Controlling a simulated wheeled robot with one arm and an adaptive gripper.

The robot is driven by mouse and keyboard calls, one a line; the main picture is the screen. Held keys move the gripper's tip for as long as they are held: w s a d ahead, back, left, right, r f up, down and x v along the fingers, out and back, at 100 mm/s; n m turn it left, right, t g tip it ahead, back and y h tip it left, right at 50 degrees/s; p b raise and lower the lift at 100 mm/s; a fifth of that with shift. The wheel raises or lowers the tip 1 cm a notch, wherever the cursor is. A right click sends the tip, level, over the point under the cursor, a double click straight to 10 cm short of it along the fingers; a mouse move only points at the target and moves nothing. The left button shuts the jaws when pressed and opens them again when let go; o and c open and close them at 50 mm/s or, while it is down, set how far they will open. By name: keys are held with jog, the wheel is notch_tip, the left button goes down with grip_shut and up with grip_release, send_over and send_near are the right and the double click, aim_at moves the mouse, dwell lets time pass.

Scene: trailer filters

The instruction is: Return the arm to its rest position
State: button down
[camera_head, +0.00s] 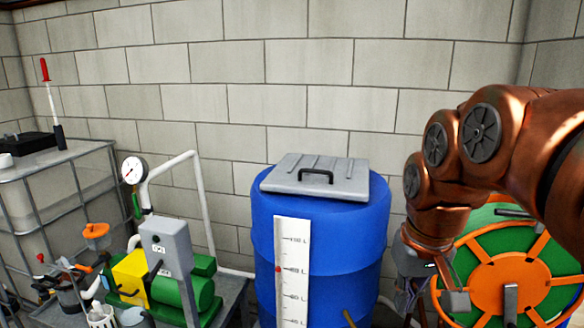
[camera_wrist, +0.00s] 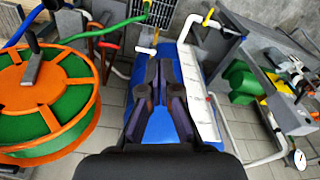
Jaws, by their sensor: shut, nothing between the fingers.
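My copper-coloured arm comes in from the right in the head view. It bends down to my gripper (camera_head: 405,300), which hangs between the blue barrel (camera_head: 315,225) and the orange and green hose reel (camera_head: 515,275). In the wrist view my gripper (camera_wrist: 164,65) points down past the blue barrel (camera_wrist: 158,128), its dark fingers shut with nothing between them. In the head view the gripper's lower end is partly cut off by the picture edge.
A grey lid with a black handle (camera_head: 317,178) lies on the barrel. The reel (camera_wrist: 45,95) is close on the left in the wrist view. Left of the barrel are a white pipe (camera_head: 203,195), a green pump (camera_head: 190,295), a gauge (camera_head: 133,170) and a caged tank (camera_head: 60,190).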

jog(key=s+a+f+g, duration=0.2)
jog(key=s+a+f, duration=0.2)
jog(key=s+f, duration=0.85)
jog(key=s+d+f+g, duration=0.1)
jog(key=s+d+f, duration=0.2)
jog(key=s, duration=0.3)
jog(key=shift+d+m, duration=0.4)
jog(key=shift+d, duration=0.3)
